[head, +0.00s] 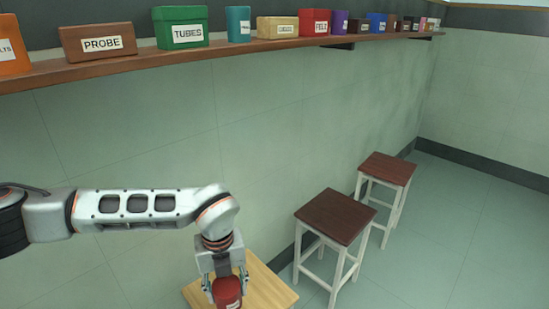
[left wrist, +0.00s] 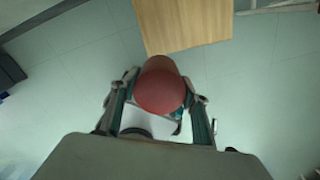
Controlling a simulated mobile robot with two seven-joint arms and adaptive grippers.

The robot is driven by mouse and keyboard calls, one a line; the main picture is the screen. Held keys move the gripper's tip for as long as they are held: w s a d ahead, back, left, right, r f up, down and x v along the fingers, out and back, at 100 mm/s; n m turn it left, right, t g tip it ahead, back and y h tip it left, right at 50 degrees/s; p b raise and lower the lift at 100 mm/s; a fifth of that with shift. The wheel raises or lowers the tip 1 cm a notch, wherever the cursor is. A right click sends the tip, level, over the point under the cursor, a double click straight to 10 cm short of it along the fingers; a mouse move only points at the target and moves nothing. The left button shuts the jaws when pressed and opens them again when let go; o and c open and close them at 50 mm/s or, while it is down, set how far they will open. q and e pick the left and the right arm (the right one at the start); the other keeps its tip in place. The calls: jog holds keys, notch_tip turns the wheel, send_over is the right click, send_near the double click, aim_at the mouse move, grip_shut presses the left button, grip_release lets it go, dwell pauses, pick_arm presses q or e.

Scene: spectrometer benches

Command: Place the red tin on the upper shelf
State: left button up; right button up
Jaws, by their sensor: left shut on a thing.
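The red tin (head: 228,291) is held in my left gripper (head: 224,280), which points down with a finger on each side of it. In the left wrist view the tin (left wrist: 163,86) sits between the two fingers. The tin is over or near a light wooden top (head: 268,284); I cannot tell whether it touches it. A long brown wall shelf (head: 120,66) runs along the top of the head view; it is the only shelf I see. My right gripper does not show.
The shelf carries several items: a brown PROBE box (head: 98,42), a green TUBES box (head: 181,27), a teal canister (head: 238,24), a tan box (head: 277,28) and a red FELT box (head: 314,23). Gaps show between some. Two dark-topped stools (head: 335,215) (head: 387,168) stand along the wall.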

pick_arm(q)
jog(key=m, duration=0.1)
jog(key=w+a+m, duration=0.1)
jog(key=m, duration=0.1)
jog(key=shift+a+r, duration=0.15)
jog(key=shift+r, duration=0.25)
jog(key=s+a+r+m, duration=0.2)
jog(key=a+r+m, duration=0.45)
jog(key=m, duration=1.15)
jog(key=s+a+r+m, duration=0.2)
jog(key=a+r+m, duration=0.45)
jog(key=m, duration=1.15)
jog(key=f, duration=0.2)
jog(key=d+f, duration=0.1)
jog(key=f, duration=0.1)
